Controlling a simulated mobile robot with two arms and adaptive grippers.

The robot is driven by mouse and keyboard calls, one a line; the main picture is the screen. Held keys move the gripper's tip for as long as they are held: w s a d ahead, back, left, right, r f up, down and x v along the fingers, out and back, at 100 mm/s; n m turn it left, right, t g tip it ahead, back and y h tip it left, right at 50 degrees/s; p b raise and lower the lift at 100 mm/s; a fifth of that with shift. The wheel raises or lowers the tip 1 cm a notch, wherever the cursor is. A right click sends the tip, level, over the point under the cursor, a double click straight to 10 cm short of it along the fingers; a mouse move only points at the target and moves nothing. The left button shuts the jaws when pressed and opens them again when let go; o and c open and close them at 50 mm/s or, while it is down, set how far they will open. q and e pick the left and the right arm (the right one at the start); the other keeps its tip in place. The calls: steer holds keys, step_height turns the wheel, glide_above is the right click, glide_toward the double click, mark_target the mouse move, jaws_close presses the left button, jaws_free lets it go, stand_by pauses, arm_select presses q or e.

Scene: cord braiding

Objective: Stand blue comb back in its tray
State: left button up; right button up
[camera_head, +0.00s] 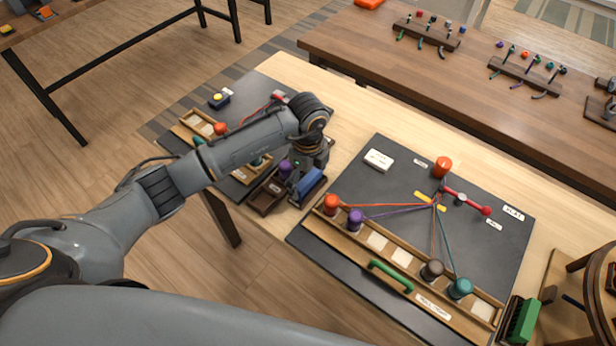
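The blue comb (310,181) stands at the right end of a small dark wooden tray (264,201), at the front edge of the table between the two dark boards. My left gripper (306,164) points down right over the comb, and its wrist and arm come in from the left. The fingertips are dark and small, partly hidden against the comb and tray, so I cannot tell whether they grip it. Whether the comb's lower edge rests on the tray floor is also hidden. My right gripper is not in view.
A purple spool (286,168) is close beside my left gripper. A green brush (524,320) stands at the lower right.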

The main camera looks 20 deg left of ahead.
mark_target(308, 177)
arm_select(q)
steer(key=shift+r, duration=0.1)
steer(key=shift+r+p, duration=0.3)
step_height(308, 177, up, 12)
steer(key=b, duration=0.2)
steer(key=shift+b, duration=0.35)
steer(key=shift+f, duration=0.1)
